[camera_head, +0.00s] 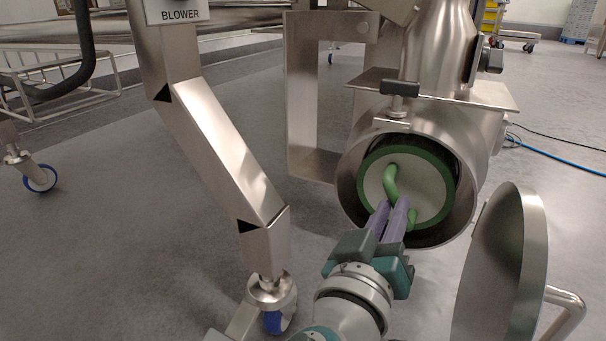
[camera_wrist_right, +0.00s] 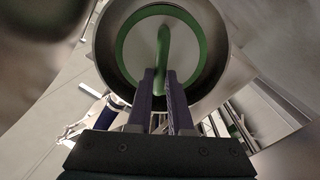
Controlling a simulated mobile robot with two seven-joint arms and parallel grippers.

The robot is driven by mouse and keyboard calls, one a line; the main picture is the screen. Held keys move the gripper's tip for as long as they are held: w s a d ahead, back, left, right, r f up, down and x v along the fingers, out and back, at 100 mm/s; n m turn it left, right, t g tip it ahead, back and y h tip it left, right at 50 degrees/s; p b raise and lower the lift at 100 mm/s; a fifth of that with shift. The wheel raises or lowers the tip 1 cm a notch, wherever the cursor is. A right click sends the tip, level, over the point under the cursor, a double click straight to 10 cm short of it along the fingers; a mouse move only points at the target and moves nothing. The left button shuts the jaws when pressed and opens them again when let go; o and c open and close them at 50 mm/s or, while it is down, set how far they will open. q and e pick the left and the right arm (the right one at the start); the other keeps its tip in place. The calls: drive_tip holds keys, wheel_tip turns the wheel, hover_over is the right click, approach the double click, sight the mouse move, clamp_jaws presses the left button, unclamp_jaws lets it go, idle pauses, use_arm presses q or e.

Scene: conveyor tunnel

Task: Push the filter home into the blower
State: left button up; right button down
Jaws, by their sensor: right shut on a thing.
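The filter (camera_head: 427,183) is a pale disc with a green rim and a green handle across its face. It sits inside the mouth of the blower's round steel housing (camera_head: 344,190), with a dark gap around part of it. My right gripper (camera_head: 393,208) has its purple fingers at the lower part of the green handle and is shut on it. In the right wrist view the fingers meet the handle (camera_wrist_right: 163,60) of the filter from below. How deep the filter sits is hard to tell. My left gripper is not in view.
The round steel door (camera_head: 512,260) hangs open at the right of the housing. A bent steel leg with a caster (camera_head: 272,290) and the BLOWER sign (camera_head: 180,14) stand at left. A blue cable (camera_head: 560,160) lies on the floor at right.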

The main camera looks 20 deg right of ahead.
sight(394, 203)
drive_tip(key=shift+w+d+r, duration=0.1)
drive_tip(key=shift+w, duration=0.1)
idle(0.4)
drive_tip(key=shift+x, duration=1.35)
drive_tip(key=c, duration=0.7)
unclamp_jaws()
drive_tip(key=shift+c, duration=0.2)
drive_tip(key=o, duration=0.4)
